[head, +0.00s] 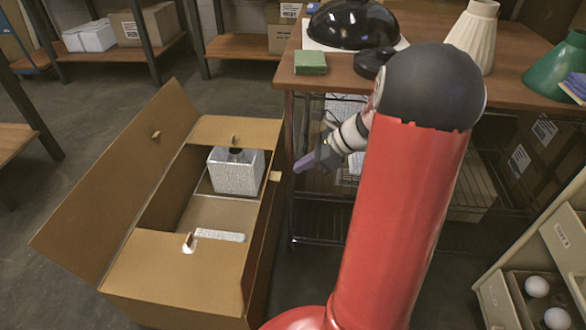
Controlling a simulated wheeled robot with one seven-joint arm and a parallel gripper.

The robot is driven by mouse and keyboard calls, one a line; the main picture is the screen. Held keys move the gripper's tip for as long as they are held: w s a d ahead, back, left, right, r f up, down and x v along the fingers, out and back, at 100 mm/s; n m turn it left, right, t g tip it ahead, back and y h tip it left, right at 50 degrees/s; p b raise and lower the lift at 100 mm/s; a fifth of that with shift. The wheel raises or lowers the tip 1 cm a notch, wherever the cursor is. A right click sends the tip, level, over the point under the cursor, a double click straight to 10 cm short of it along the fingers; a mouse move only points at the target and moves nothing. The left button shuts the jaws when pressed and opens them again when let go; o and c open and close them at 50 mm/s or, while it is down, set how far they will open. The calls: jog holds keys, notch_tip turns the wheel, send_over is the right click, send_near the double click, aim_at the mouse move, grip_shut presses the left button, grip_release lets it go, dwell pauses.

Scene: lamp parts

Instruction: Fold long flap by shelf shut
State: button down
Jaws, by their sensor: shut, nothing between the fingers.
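A large open cardboard box (165,285) stands on the floor left of the shelf table. Its long flap by the shelf (262,235) shows as a narrow, steep strip along the box's right side, with a small tab (275,176) on it. The other long flap (115,180) leans outward to the left, open. The far short flap (215,129) and the near short flap (160,270) lie folded inward. My gripper (303,163) is shut and empty, pointing left, just right of the tab; a small gap appears between them.
A silvery wrapped block (236,178) and another wrapped piece (219,236) are inside the box. The shelf table (430,80) stands close on the right, with a black dome and lampshades on top. Floor is clear at lower left.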

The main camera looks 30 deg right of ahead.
jog(key=s+d+f+m+t+y+b, duration=0.6)
jog(key=d+m+y, duration=0.25)
jog(key=m, duration=0.95)
jog(key=f+b+x, duration=0.1)
jog(key=f+x, duration=0.1)
jog(key=x, duration=1.1)
jog(key=shift+a+g+h+b, duration=0.25)
jog(key=shift+g+h+b, duration=0.05)
jog(key=shift+h+b, duration=0.1)
jog(key=shift+r, duration=0.2)
